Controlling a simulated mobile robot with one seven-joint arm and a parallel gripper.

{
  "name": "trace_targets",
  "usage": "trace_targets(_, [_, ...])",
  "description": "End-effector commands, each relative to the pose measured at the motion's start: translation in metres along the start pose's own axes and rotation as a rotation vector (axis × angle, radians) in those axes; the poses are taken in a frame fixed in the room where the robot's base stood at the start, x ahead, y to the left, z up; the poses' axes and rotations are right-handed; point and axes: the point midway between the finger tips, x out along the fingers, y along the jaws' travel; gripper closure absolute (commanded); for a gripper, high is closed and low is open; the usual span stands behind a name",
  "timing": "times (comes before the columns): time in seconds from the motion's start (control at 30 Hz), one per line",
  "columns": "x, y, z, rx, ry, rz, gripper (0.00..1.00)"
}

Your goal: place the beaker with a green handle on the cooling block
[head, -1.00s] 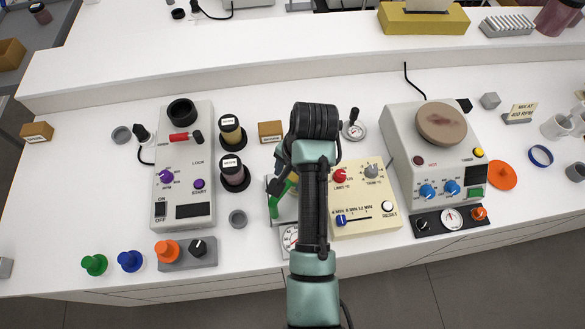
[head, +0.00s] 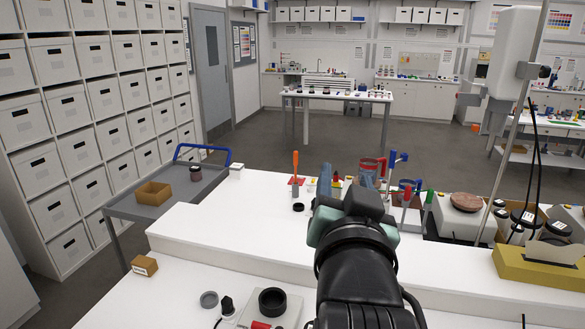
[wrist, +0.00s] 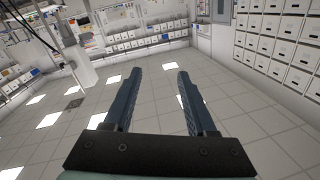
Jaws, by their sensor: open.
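My gripper (head: 346,178) is raised in front of the head camera, beyond the near bench. No beaker with a green handle can be made out for sure now. The cooling block cannot be made out either.
A white raised shelf (head: 215,232) runs behind the near bench. A yellow holder (head: 535,272) is at right. A grey cart (head: 180,205) stands at left.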

Motion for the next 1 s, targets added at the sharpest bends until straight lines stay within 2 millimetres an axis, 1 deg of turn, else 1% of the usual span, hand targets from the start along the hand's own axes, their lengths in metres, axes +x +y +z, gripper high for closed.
trace_targets(0.03, [-0.018,-0.026,-0.041,-0.049,0.140,-0.057,0.43])
trace_targets(0.07, [-0.030,-0.039,-0.062,-0.076,0.220,-0.086,0.43])
trace_targets(0.1, [-0.048,-0.055,-0.089,-0.109,0.322,-0.118,0.43])
trace_targets(0.13, [-0.062,-0.065,-0.106,-0.130,0.394,-0.139,0.43])
trace_targets(0.2, [-0.094,-0.084,-0.140,-0.170,0.538,-0.174,0.43])
trace_targets(0.3, [-0.131,-0.101,-0.170,-0.203,0.686,-0.206,0.43])
trace_targets(0.33, [-0.139,-0.104,-0.176,-0.210,0.717,-0.210,0.43])
trace_targets(0.4, [-0.152,-0.108,-0.184,-0.219,0.766,-0.218,0.43])
trace_targets(0.47, [-0.158,-0.110,-0.188,-0.223,0.787,-0.221,0.43])
trace_targets(0.77, [-0.158,-0.110,-0.188,-0.223,0.789,-0.221,0.43])
trace_targets(0.87, [-0.158,-0.107,-0.178,-0.222,0.787,-0.221,0.43])
trace_targets(1.0, [-0.157,-0.100,-0.151,-0.220,0.786,-0.225,0.43])
